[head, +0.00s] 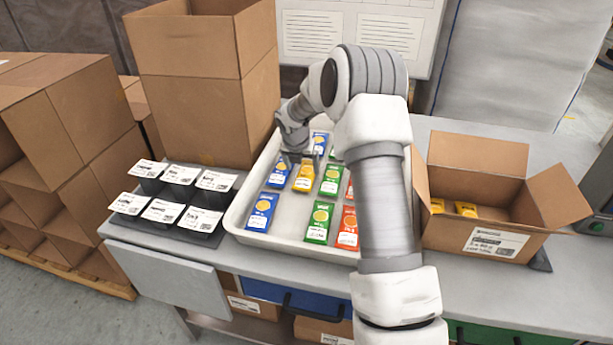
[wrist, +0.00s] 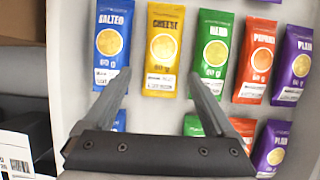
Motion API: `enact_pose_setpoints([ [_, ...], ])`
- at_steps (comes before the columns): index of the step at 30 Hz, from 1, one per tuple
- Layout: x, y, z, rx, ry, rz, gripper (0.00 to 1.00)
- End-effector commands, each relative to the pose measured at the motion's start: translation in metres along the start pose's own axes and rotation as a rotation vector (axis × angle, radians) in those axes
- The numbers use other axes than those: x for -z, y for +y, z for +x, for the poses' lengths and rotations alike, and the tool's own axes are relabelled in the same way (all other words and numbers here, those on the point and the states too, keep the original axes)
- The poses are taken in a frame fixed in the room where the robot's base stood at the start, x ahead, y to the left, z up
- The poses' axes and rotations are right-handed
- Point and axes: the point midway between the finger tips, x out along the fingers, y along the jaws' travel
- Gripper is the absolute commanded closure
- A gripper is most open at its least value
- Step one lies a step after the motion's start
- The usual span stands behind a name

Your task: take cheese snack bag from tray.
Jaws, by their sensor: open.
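The yellow cheese snack bag (head: 303,179) lies in the white tray (head: 262,238), in the row behind the front one. In the wrist view the cheese bag (wrist: 162,48) lies flat, label readable, between a blue "Salted" bag (wrist: 112,45) and a green bag (wrist: 212,50). My gripper (head: 304,162) is over the tray at the cheese bag. In the wrist view my gripper (wrist: 160,73) is open and empty, its fingertips on either side of the cheese bag's lower end. I cannot tell the height left above the bag. My arm hides part of the tray's right side.
Orange (wrist: 258,58) and purple (wrist: 293,62) bags lie further right in the tray. An open carton (head: 495,240) with yellow bags stands right of the tray.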

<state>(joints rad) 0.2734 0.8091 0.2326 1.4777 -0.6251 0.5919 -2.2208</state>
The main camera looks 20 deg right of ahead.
Motion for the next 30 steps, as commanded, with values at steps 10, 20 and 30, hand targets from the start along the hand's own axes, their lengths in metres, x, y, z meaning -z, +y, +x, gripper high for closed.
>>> enact_pose_setpoints([
  [10,0.003,-0.004,0.038,0.002,0.003,0.000,0.10],
  [20,0.002,-0.003,0.058,0.000,0.000,0.000,0.10],
  [30,0.002,-0.003,0.057,0.000,0.001,0.001,0.50],
])
